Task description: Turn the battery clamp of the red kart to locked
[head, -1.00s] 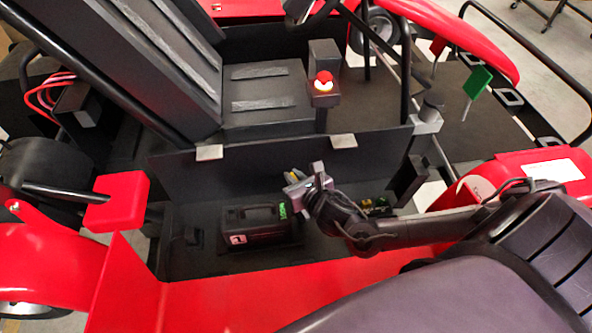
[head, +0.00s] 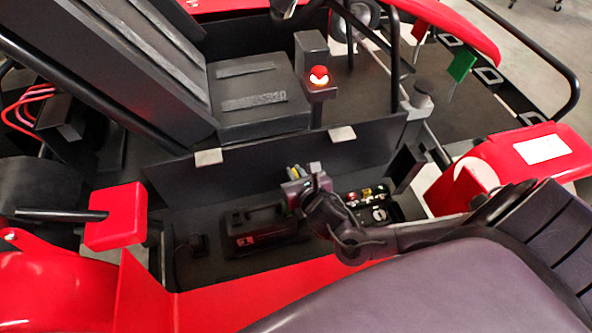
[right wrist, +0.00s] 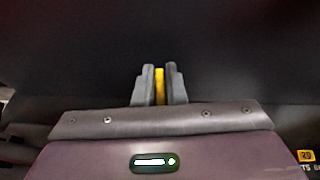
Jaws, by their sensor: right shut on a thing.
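The red kart (head: 220,306) fills the head view, with a black battery (head: 262,222) in its side bay. My right gripper (head: 296,174) is at the battery's right end, above the bay floor. In the right wrist view its two grey fingers (right wrist: 159,88) are shut on a narrow yellow piece (right wrist: 159,84), which looks like the handle of the battery clamp. The rest of the clamp is hidden behind the gripper, so I cannot tell which way it is turned. My left gripper is not in view.
A black side panel (head: 265,150) stands just behind the gripper. A box with small coloured parts (head: 376,203) lies to its right in the bay. A red mushroom button (head: 319,76) and the seat (head: 258,112) are farther back. The red side edge lies in front.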

